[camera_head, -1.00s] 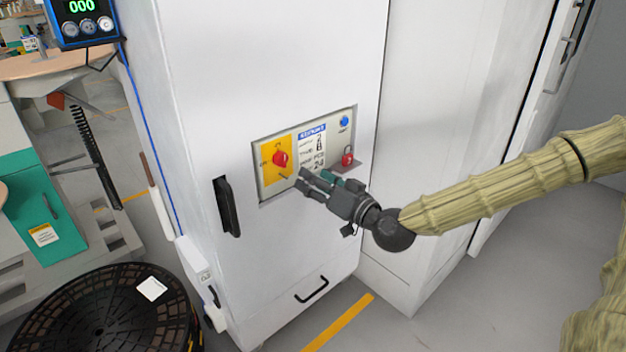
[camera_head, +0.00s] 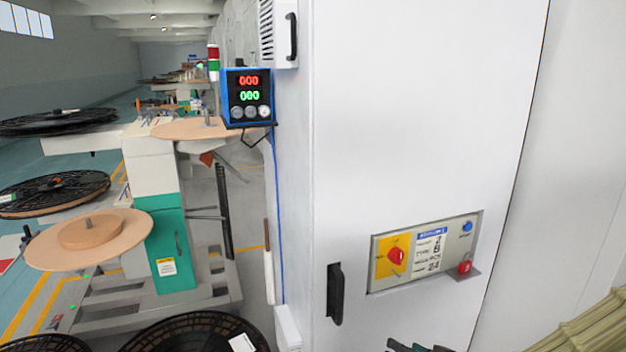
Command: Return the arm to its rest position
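My arm (camera_head: 585,328) in its ribbed olive sleeve shows at the bottom right corner. Only the tips of my gripper (camera_head: 418,347) show at the bottom edge, below the cabinet's control panel (camera_head: 425,252) and apart from it. The rest of the gripper is cut off by the frame, so I cannot tell whether it is open or shut. The panel has a red rotary switch (camera_head: 396,256) on a yellow plate, a blue button (camera_head: 467,226) and a red padlock-like part (camera_head: 464,267).
The tall white cabinet (camera_head: 410,120) with a black handle (camera_head: 335,293) stands close in front. A blue counter box (camera_head: 249,98) hangs at its left side. A rewind station with a green cabinet (camera_head: 172,240) and several reels stands left. A black reel (camera_head: 190,335) lies at the bottom.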

